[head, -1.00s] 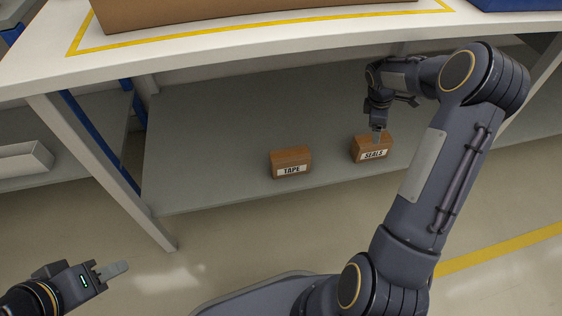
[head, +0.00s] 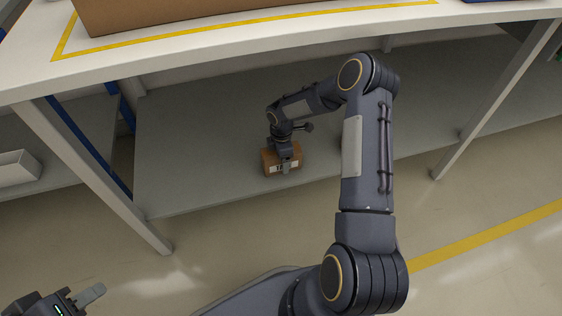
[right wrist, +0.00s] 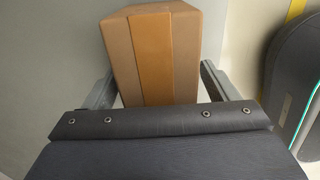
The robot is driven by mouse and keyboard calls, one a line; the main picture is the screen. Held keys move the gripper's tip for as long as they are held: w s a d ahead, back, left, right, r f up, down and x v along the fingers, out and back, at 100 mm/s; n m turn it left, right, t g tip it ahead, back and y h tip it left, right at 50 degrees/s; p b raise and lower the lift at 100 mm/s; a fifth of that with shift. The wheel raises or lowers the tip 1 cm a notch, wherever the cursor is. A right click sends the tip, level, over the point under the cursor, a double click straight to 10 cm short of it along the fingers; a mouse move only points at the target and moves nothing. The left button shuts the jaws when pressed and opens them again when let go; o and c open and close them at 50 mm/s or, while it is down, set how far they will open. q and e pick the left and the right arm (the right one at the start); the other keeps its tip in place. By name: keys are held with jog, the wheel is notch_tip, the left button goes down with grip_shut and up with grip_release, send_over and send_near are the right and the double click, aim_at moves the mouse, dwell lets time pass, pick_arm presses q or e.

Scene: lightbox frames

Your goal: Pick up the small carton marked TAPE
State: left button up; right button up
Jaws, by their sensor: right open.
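The TAPE carton (head: 268,163) is a small brown box with a white label, standing on the grey lower shelf in the head view. My right gripper (head: 286,166) is right at it and hides part of its label. In the right wrist view the carton (right wrist: 155,50) stands between the two fingers of the open right gripper (right wrist: 157,78), with a narrow gap visible at each side. My left gripper (head: 92,294) is at the bottom left, far from the carton; its finger opening is unclear.
A table leg (head: 105,180) stands at the left. My right arm almost wholly hides the SEALS carton. The shelf left of the TAPE carton is clear.

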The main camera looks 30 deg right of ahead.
notch_tip(320, 180, down, 2)
jog(key=shift+f, duration=0.1)
jog(key=c, duration=1.3)
jog(key=shift+o, duration=0.2)
jog(key=shift+r, duration=0.2)
